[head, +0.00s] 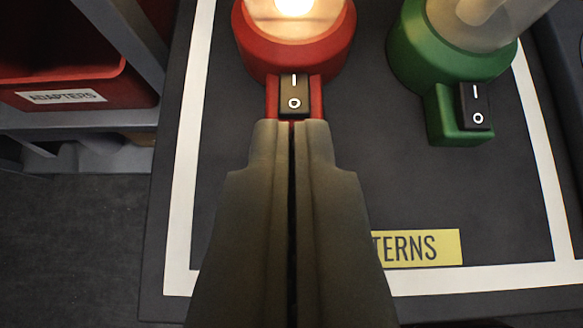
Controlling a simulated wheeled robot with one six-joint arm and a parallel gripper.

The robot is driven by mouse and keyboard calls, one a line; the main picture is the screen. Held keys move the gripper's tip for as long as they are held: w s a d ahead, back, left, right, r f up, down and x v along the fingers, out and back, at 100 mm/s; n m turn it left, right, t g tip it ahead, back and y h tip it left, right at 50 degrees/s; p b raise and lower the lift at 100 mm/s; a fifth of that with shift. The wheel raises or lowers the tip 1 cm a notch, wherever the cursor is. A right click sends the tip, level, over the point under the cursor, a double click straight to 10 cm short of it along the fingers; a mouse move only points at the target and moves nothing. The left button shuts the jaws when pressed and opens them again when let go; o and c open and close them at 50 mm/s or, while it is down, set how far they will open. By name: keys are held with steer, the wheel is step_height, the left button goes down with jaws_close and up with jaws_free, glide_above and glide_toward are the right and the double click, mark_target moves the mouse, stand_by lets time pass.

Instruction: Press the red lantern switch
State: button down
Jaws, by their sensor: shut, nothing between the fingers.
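The red lantern (294,50) stands at the top middle of the head view, and its lamp glows bright. Its black rocker switch (294,94), marked with a line and a circle, sits on a red block at the lantern's front. My gripper (293,125) is shut and empty, with its fingertips right at the lower edge of this switch. The fingertips hide the lower part of the red block. I cannot tell whether they touch the switch.
A green lantern (455,60) with its own black switch (474,106) stands to the right. A yellow label (420,247) lies on the dark, white-bordered mat (400,190), partly hidden by my gripper. A red bin labelled ADAPTERS (75,75) sits on a shelf at left.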

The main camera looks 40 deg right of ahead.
steer(key=v, duration=0.7)
stand_by(0.3)
steer(key=s+d+r+n+t+y, duration=0.2)
steer(key=s+r, duration=0.3)
steer(key=s, duration=0.3)
steer(key=s+d+r+n+t+y, duration=0.2)
steer(key=s+r+t, duration=0.2)
steer(key=s, duration=0.5)
steer(key=s+d+r+n+t+y, duration=0.2)
steer(key=s+r, duration=0.3)
steer(key=s, duration=0.4)
steer(key=shift+s+d+r+n+t, duration=0.2)
steer(key=shift+d+r+n+t, duration=0.2)
steer(key=shift+n, duration=0.2)
steer(key=shift+d, duration=0.15)
